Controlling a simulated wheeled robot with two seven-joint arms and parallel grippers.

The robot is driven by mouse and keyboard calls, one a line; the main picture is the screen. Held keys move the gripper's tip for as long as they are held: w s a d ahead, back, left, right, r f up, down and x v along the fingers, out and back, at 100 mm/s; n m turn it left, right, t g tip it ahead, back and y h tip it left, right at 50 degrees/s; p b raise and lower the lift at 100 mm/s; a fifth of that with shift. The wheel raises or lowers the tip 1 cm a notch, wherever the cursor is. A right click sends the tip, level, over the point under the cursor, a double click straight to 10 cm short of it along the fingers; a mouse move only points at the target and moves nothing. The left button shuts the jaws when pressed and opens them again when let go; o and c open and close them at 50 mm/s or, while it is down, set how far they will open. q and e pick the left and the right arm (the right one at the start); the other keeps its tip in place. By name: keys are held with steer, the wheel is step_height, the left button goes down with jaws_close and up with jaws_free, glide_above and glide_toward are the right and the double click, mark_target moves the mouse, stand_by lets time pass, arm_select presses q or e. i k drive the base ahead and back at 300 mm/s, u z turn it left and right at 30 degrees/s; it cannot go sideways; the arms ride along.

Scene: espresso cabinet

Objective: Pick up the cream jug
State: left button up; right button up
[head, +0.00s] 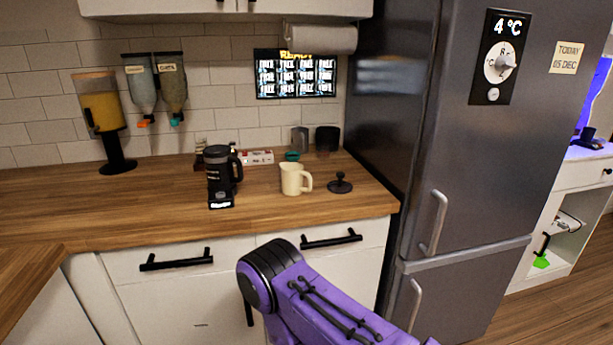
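The cream jug (292,179) stands upright on the wooden counter, left of a black tamper-like tool. Its handle points to the right. Nothing is touching it from my side. A purple arm link of mine with a black joint comes in from the lower right and ends in front of the drawers, below the jug. Neither of my grippers shows in the head view.
A black coffee maker (219,172) stands left of the jug, and the black tamper-like tool (340,184) to its right. Small dark containers (327,139) stand behind. The grey fridge (440,150) bounds the counter (130,205) on the right. The counter's left front is clear.

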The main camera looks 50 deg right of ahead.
mark_target(292, 174)
steer(key=z, duration=0.7)
steer(key=i, duration=0.65)
steer(key=z, duration=0.85)
